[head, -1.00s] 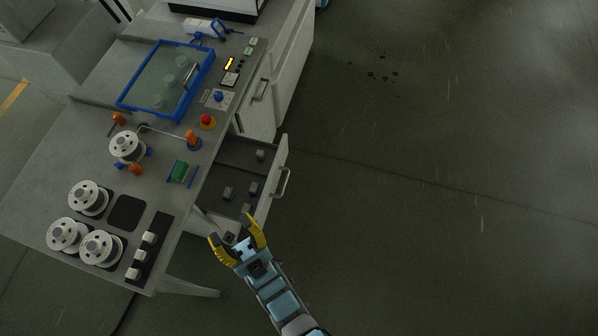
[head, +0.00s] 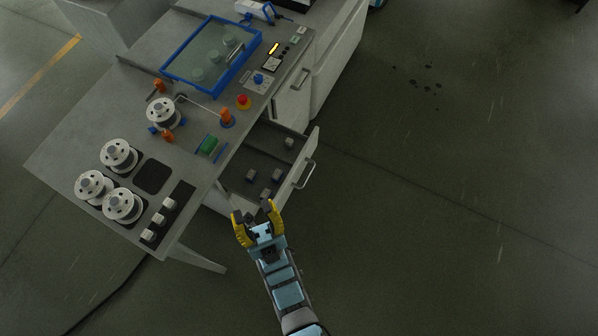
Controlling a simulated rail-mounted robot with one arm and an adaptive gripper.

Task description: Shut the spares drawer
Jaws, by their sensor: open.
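The spares drawer (head: 306,168) stands pulled out from the front of the grey bench, below the worktop edge. Its pale front panel carries a bar handle (head: 305,174) on the outer face. Several small dark blocks with light tops lie inside the drawer. My gripper (head: 253,211) has yellow fingers spread apart with nothing between them. In the picture it is just below the near end of the drawer and left of the handle. I cannot tell whether it touches the drawer.
The bench top (head: 75,150) holds several white wire spools, a blue-framed clear cover (head: 212,55), a red button (head: 243,101) and black panels. A closed cabinet door with a handle (head: 301,79) is beyond the drawer. The floor (head: 450,190) to the right is clear, with dark spots farther back.

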